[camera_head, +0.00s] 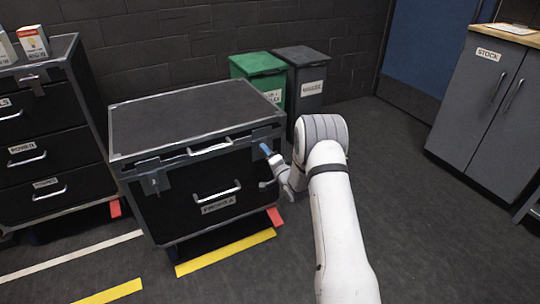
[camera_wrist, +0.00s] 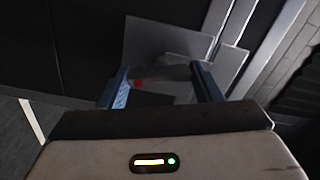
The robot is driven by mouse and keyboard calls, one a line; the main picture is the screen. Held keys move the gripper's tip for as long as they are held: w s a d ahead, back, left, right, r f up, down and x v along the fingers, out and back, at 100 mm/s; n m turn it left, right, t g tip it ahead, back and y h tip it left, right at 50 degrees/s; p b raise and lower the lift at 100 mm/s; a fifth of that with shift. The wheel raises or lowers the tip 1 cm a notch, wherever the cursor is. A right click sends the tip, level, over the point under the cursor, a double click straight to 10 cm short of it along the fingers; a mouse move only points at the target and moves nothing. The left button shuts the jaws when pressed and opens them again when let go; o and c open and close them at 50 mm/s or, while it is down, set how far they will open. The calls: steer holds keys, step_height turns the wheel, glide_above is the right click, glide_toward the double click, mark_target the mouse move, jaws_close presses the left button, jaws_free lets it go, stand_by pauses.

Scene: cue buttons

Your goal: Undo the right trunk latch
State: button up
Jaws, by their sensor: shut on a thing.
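The trunk (camera_head: 185,115) is a black case with grey metal edging, its lid closed, in the middle of the head view. Its left latch (camera_head: 153,183) shows on the front left. A small red spot shows between the fingers. Whether the latch is fastened cannot be told.
A green bin (camera_head: 258,70) and a dark grey bin (camera_head: 306,80) stand behind the trunk. A black drawer cabinet (camera_head: 40,130) stands close on the left. A grey stock cupboard (camera_head: 490,110) is at the right. The floor between the arm and the cupboard is clear.

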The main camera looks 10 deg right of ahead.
steer(key=shift+w+d+r+m, duration=0.1)
steer(key=shift+d+m, duration=0.05)
steer(key=shift+m, duration=0.7)
steer(key=shift+d+r+m, duration=0.1)
steer(key=shift+m, duration=0.75)
steer(key=shift+f+m, duration=0.1)
steer(key=shift+m, duration=0.2)
steer(key=o, duration=0.9)
steer(key=shift+a+f, duration=0.1)
steer(key=shift+a, duration=0.05)
steer(key=shift+o, duration=0.2)
steer(key=p+v, duration=0.2)
steer(key=v, duration=0.6)
